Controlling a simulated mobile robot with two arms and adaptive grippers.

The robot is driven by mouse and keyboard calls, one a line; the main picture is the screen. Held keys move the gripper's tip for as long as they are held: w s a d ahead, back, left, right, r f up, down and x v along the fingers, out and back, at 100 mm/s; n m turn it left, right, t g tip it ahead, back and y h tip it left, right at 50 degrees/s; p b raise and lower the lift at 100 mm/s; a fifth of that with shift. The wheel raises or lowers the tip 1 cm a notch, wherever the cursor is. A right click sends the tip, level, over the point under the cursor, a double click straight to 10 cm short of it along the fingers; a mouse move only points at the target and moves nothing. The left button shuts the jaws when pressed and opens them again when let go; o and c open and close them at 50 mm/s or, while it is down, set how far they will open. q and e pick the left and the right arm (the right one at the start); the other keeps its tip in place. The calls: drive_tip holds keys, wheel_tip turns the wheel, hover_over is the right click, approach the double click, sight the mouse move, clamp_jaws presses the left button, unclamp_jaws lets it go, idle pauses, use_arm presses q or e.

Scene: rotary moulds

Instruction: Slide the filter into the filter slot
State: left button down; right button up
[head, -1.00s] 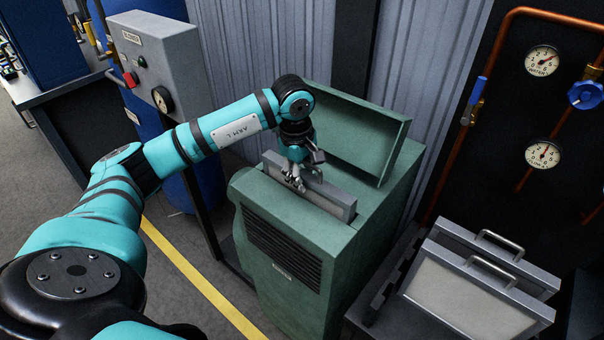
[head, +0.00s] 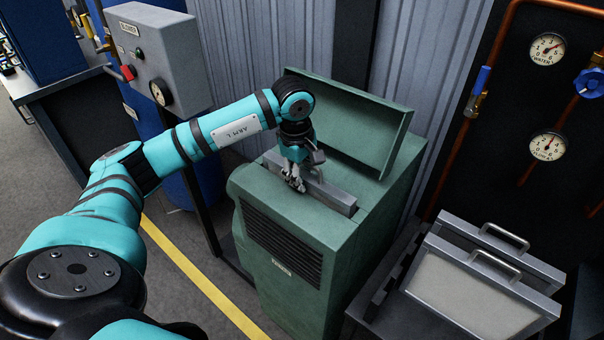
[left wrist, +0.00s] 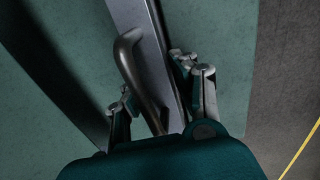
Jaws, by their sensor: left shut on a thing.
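The filter (head: 328,195) is a grey-framed panel standing upright in the slot in the top of the green housing (head: 340,231). Only its upper part shows above the housing top; the rest is hidden inside. My left gripper (head: 293,181) is above the filter, pointing down, and is shut on its handle. In the left wrist view the dark handle (left wrist: 134,72) runs between the two fingers, beside the grey filter frame (left wrist: 150,40). The slot edges are mostly hidden by the filter and gripper. My right gripper is not in view.
The housing's green lid (head: 345,125) stands open behind the slot. Two more framed filters with handles (head: 480,290) stand in a rack at the lower right. A grey control box (head: 155,55) is at the upper left, and pipes with gauges (head: 547,48) are at the right.

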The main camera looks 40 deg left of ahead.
use_arm(q)
drive_tip(key=c, duration=1)
unclamp_jaws()
drive_tip(key=shift+o, duration=0.2)
drive_tip(key=shift+f, duration=0.1)
wheel_tip(320, 180, up, 12)
drive_tip(key=s, duration=0.1)
drive_tip(key=shift+s, duration=0.3)
